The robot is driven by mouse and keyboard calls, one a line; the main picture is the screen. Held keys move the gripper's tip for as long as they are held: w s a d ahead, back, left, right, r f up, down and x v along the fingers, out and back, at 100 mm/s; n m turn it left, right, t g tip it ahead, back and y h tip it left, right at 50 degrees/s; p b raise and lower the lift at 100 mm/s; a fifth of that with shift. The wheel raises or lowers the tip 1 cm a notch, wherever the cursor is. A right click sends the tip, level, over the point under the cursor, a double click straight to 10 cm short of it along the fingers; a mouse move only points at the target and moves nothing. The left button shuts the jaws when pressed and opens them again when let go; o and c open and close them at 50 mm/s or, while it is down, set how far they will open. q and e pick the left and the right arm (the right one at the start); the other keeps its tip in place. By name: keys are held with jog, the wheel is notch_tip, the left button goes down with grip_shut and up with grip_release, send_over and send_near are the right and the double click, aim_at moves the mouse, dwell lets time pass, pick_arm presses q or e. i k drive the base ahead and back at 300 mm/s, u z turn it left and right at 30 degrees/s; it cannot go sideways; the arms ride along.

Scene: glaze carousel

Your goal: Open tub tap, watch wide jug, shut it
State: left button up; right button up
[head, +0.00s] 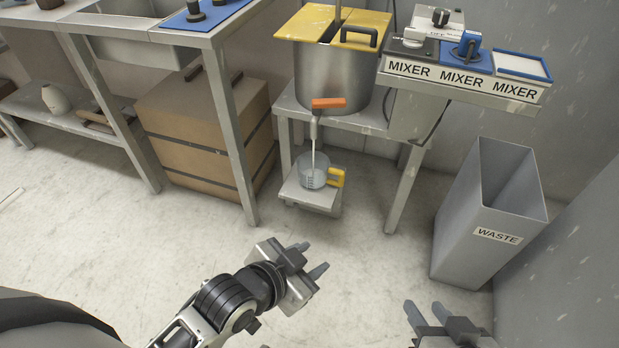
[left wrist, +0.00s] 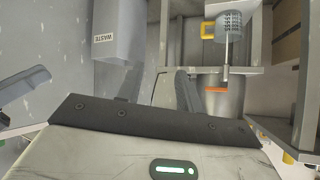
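The steel tub (head: 333,80) stands on a metal stand under a yellow lid (head: 300,24). Its tap has an orange handle (head: 328,103), and a thin pale stream (head: 314,152) runs from the spout down into the wide jug. The clear jug (head: 312,172), with dark marks and a yellow handle, stands upright on the low shelf. Jug (left wrist: 229,24) and stream also show in the left wrist view; the level inside is too small to read. My left gripper (head: 311,259) is open and empty, in front of and below the jug. My right gripper (head: 427,312) is open and empty at the bottom edge.
A grey waste bin (head: 462,222) stands at right. A panel labelled MIXER (head: 462,79) carries several switches beside the tub. A cardboard box (head: 190,125) sits under the left bench. The floor before the stand is clear.

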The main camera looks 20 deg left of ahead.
aim_at(319, 104)
jog(key=u, duration=1.2)
jog(key=k, duration=0.8)
jog(key=z, duration=1.3)
